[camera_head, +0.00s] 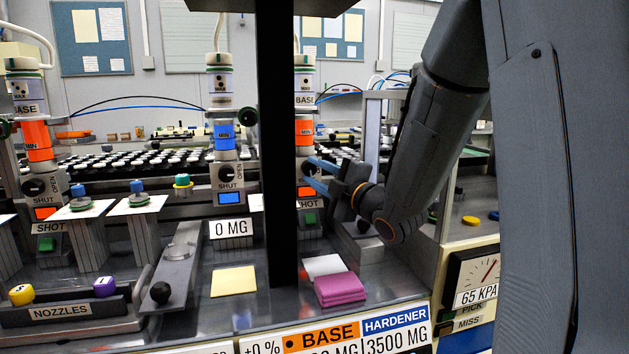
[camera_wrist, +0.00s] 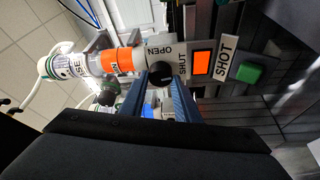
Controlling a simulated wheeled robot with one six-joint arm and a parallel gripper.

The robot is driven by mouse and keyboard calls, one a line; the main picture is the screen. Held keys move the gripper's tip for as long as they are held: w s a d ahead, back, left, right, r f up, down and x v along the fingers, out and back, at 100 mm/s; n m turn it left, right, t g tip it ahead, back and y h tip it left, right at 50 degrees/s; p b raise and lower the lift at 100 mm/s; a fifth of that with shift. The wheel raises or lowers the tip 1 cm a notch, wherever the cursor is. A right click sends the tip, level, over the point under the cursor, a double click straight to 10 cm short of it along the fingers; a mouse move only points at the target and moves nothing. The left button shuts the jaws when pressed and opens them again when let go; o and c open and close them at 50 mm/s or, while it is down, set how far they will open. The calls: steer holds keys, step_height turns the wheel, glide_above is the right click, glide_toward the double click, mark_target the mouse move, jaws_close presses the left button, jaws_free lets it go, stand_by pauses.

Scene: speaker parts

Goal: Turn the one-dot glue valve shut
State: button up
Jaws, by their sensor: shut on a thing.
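My gripper (camera_head: 318,176), with blue fingers, is at the orange-banded BASE dispenser (camera_head: 305,130) just right of the black post. In the wrist view the fingers (camera_wrist: 160,85) are shut on a round black valve knob (camera_wrist: 160,72). The knob sits beside the OPEN (camera_wrist: 161,50) and SHUT (camera_wrist: 183,65) markings; which one it points to cannot be told. An orange lit square (camera_wrist: 203,63), a SHOT label (camera_wrist: 225,60) and a green button (camera_wrist: 246,73) are beside it. The dispenser's dot marking is not readable. In the head view the knob is hidden by post and gripper.
A blue-banded dispenser (camera_head: 224,135) stands left of the post, and another orange-banded one (camera_head: 36,140) at far left. A black-knobbed lever (camera_head: 160,292), nozzle rack (camera_head: 65,310), yellow pad (camera_head: 233,281) and pink pad (camera_head: 339,289) occupy the bench front. The post (camera_head: 274,120) stands close left.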

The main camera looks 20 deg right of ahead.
steer(key=shift+f+m+t+b, duration=0.15)
steer(key=shift+m+t+b, duration=0.25)
steer(key=shift+m, duration=0.5)
steer(key=o, duration=1)
steer(key=shift+o, duration=0.2)
steer(key=v, duration=0.7)
steer(key=shift+s+b, duration=0.4)
steer(key=shift+b, duration=0.05)
